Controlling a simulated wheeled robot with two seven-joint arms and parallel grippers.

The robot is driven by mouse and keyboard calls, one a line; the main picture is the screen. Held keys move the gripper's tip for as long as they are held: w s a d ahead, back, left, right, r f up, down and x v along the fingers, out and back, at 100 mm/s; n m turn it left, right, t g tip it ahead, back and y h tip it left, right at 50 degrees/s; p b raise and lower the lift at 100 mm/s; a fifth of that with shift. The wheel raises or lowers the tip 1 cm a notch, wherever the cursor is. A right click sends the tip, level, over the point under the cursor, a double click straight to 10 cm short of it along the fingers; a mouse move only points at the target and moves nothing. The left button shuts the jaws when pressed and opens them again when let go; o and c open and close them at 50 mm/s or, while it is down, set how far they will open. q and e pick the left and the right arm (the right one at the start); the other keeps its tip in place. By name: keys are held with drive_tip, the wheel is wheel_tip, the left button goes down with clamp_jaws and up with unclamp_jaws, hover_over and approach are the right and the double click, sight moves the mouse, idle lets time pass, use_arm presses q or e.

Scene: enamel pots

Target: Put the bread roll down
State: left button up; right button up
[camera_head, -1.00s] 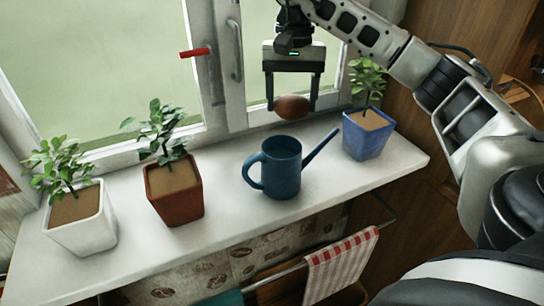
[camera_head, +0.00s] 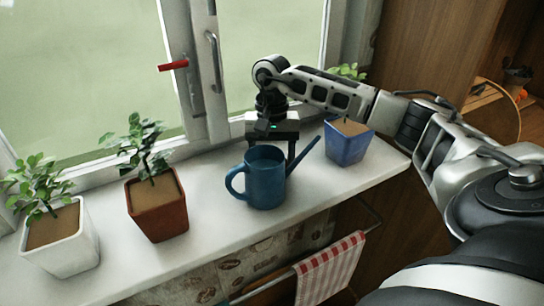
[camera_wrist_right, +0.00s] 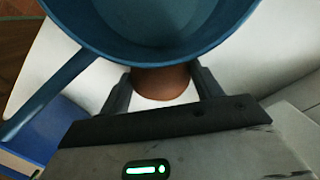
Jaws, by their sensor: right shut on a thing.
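The bread roll (camera_wrist_right: 160,83) is brown and rounded. In the right wrist view it sits between the two fingers of my right gripper (camera_wrist_right: 163,88), which is shut on it. The blue watering can (camera_wrist_right: 160,30) covers part of the roll there. In the head view my right gripper (camera_head: 272,150) is low behind the blue watering can (camera_head: 264,182), over the white windowsill (camera_head: 105,262). The roll is hidden behind the can in that view. I cannot tell whether the roll touches the sill. My left gripper is not in view.
A blue pot (camera_head: 346,146) with a plant stands right of the can, near my arm. A red-brown pot (camera_head: 160,212) and a white pot (camera_head: 62,245) stand to the left. The window is behind. A red-striped towel (camera_head: 330,270) hangs below the sill.

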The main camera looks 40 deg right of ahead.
drive_tip(key=o, duration=0.6)
drive_tip(key=shift+f, duration=0.15)
drive_tip(key=shift+c, duration=0.2)
drive_tip(key=o, duration=0.4)
drive_tip(key=shift+o, duration=0.2)
